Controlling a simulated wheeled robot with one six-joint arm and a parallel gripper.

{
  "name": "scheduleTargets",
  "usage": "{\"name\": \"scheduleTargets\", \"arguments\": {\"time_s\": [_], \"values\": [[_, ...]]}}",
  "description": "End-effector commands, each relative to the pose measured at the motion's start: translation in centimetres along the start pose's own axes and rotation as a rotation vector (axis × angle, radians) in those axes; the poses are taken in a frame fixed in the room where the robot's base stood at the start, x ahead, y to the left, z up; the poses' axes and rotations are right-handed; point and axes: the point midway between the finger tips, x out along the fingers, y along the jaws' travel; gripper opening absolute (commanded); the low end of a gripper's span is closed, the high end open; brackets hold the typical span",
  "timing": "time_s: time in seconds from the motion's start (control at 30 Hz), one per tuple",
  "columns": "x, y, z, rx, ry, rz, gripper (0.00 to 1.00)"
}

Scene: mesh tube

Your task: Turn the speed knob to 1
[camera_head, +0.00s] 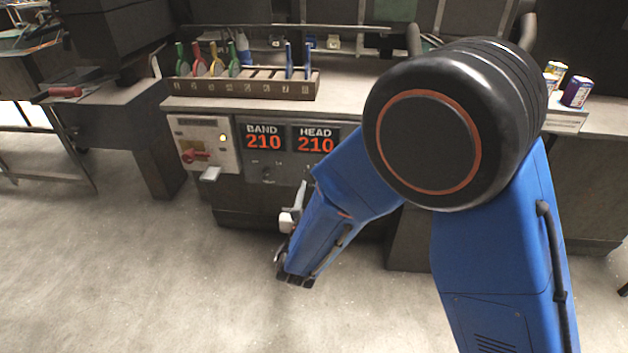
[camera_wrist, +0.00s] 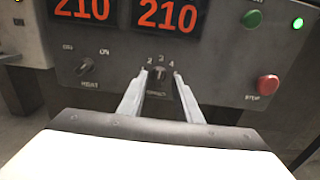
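The speed knob (camera_wrist: 159,78) is a small dark knob low on the grey control panel, seen in the wrist view between my two fingertips. The numbers 2, 3 and 4 show above it; a 1 is not visible, and the knob's exact pointing is too dark to read. My gripper (camera_wrist: 160,74) is open, one pale finger on each side of the knob, with a gap between the tips. I cannot tell whether either finger touches it. In the head view my gripper (camera_head: 301,190) is in front of the panel, and the speed knob is not clearly visible.
A heat knob (camera_wrist: 86,67) is left of the speed knob. A green button (camera_wrist: 252,19) and a red stop button (camera_wrist: 268,85) are at the right. The band display (camera_head: 263,138) and head display (camera_head: 315,140) both read 210. A tool rack (camera_head: 240,87) stands on the bench above.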

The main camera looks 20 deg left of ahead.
Motion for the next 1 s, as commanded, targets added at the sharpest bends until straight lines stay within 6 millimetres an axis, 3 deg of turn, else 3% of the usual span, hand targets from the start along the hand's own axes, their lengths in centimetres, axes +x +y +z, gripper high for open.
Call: {"name": "scheduleTargets", "arguments": {"time_s": [0.1, 0.3, 0.73, 0.87, 1.0], "values": [[2.0, -0.1, 0.0, 0.001, 0.000, -0.003, 0.31], [4.2, 0.0, 0.0, 0.001, 0.000, -0.002, 0.31], [5.0, 0.0, 0.0, 0.001, 0.000, 0.000, 0.31], [5.0, 0.0, 0.0, 0.001, 0.000, 0.000, 0.03], [5.0, 0.0, 0.0, 0.000, 0.000, 0.000, 0.00]]}}
